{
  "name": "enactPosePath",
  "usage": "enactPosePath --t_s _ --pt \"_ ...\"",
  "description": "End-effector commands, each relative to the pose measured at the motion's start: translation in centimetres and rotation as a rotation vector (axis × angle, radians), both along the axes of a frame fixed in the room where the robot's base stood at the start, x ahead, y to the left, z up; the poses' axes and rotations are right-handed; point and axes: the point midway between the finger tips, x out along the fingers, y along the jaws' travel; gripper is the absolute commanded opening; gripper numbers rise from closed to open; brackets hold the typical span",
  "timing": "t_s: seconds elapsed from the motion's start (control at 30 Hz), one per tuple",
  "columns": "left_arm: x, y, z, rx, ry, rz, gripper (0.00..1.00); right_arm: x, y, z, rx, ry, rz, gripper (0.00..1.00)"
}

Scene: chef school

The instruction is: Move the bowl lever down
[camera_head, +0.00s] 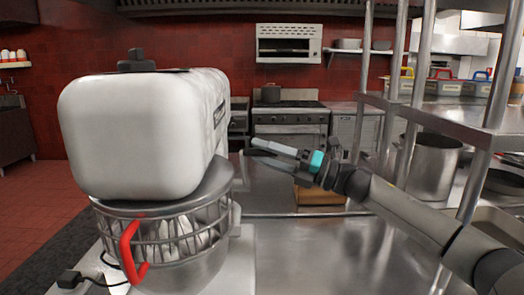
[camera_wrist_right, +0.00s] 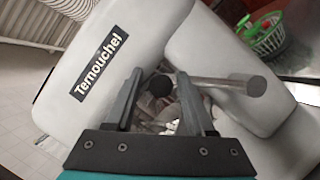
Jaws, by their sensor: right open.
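The stand mixer (camera_head: 135,125) fills the left of the head view, with a white body. Its steel bowl (camera_head: 185,272) is below, behind a wire guard with a red handle (camera_head: 128,250). My right gripper (camera_head: 258,158) is open beside the mixer's right side. In the right wrist view my right gripper (camera_wrist_right: 160,74) faces the white housing (camera_wrist_right: 150,35), labelled "Ternouchel". A metal rod with a round end (camera_wrist_right: 225,85), which looks like the bowl lever, sticks out to the right beside the right finger. A dark round knob (camera_wrist_right: 160,85) shows between the fingers; contact cannot be told. My left gripper is out of view.
The mixer stands on a steel counter (camera_head: 310,255) that is clear to its right. A wooden box (camera_head: 320,195) lies beyond the gripper. A steel rack (camera_head: 455,110) with a large pot (camera_head: 433,168) stands at the right. A stove (camera_head: 290,125) is at the back.

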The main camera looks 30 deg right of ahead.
Motion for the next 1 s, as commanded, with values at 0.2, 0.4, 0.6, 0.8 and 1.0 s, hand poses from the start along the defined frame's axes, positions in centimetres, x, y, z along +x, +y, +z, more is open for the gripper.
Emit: enactPosePath --t_s 0.2,0.4,0.6,0.8,1.0 --pt "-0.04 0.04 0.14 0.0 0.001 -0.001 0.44 0.44 0.35 0.13 -0.001 0.0 -0.001 0.55" --pt "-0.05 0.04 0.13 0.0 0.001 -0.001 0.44 0.46 0.37 0.11 0.0 0.001 -0.001 0.55" --pt "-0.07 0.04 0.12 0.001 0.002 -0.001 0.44 0.45 0.37 0.11 -0.001 0.0 -0.001 0.36" --pt "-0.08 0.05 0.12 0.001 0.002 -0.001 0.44 0.44 0.36 0.11 -0.001 0.0 -0.001 0.14" --pt "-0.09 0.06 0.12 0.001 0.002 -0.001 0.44 0.44 0.36 0.11 -0.001 0.0 -0.001 0.0"
